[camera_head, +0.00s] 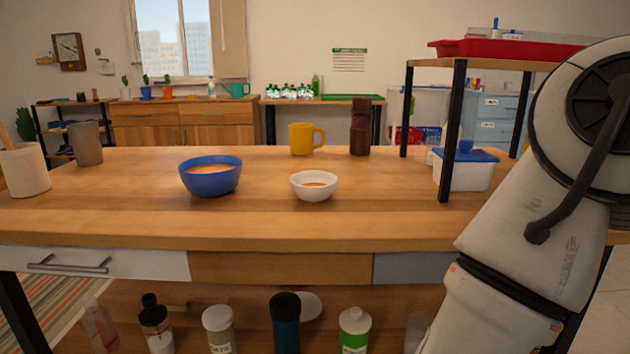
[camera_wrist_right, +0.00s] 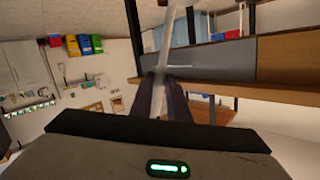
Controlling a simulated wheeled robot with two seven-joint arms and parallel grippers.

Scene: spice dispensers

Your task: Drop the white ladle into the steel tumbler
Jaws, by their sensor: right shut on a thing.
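A grey tumbler (camera_head: 88,143), which looks like the steel one, stands upright on the left part of the wooden table in the head view. My right gripper (camera_wrist_right: 159,92) shows in the right wrist view, its two dark fingers shut on a thin white handle, which looks like the white ladle (camera_wrist_right: 166,45). The ladle reaches up out of that picture, so its far end is hidden. In the head view only my right arm shows, at the right edge, and its gripper is out of frame, away from the tumbler. My left gripper is not in view.
A white crock (camera_head: 24,170) stands left of the tumbler. A blue bowl (camera_head: 210,178), white bowl (camera_head: 314,186), yellow mug (camera_head: 302,139) and brown mill (camera_head: 359,128) stand on the table (camera_head: 275,228). A shelf (camera_head: 450,130) with a blue-lidded box (camera_head: 464,176) is right.

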